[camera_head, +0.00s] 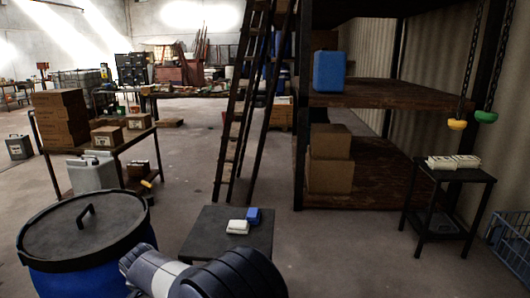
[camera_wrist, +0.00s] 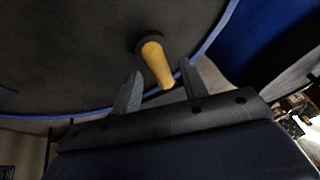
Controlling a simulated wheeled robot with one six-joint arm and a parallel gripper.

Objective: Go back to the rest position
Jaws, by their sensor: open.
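My gripper (camera_wrist: 161,82) is open in the wrist view, with its two grey fingers apart. A yellow peg-like handle (camera_wrist: 158,66) on a dark round base stands out from the vat's dark top (camera_wrist: 70,50). The handle's near end lies between the fingertips, with gaps visible on both sides. In the head view a blue vat (camera_head: 85,278) with a dark round lid (camera_head: 55,232) and a black arched bar (camera_head: 85,213) stands at the lower left. My arm covers its right side. The gripper's fingers cannot be made out there.
A low dark table (camera_head: 205,225) with a white and a blue item stands just beyond my arm. A cart with boxes (camera_head: 62,118) is at left, a ladder (camera_head: 235,110) and shelving (camera_head: 385,92) behind, a small black stand (camera_head: 455,176) at right.

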